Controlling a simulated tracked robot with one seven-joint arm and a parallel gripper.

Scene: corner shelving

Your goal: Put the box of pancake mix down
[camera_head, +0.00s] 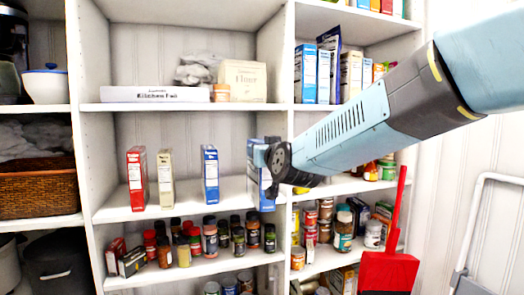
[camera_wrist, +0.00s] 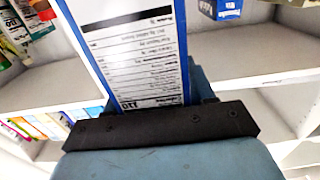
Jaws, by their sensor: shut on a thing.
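The pancake mix box, a blue and white box (camera_head: 255,176), is upright at the right end of the middle shelf (camera_head: 185,201) in the head view. My gripper (camera_head: 272,165) is shut on it from the right and partly hides it. In the wrist view, the box's white printed side (camera_wrist: 135,52) with blue edges rises from between my gripper's jaws (camera_wrist: 155,98). Whether its base touches the shelf cannot be told.
A red box (camera_head: 137,178), a cream box (camera_head: 165,179) and another blue box (camera_head: 210,175) stand left on the same shelf. A shelf divider (camera_head: 286,130) is close by on the right. Jars (camera_head: 210,240) crowd the shelf below.

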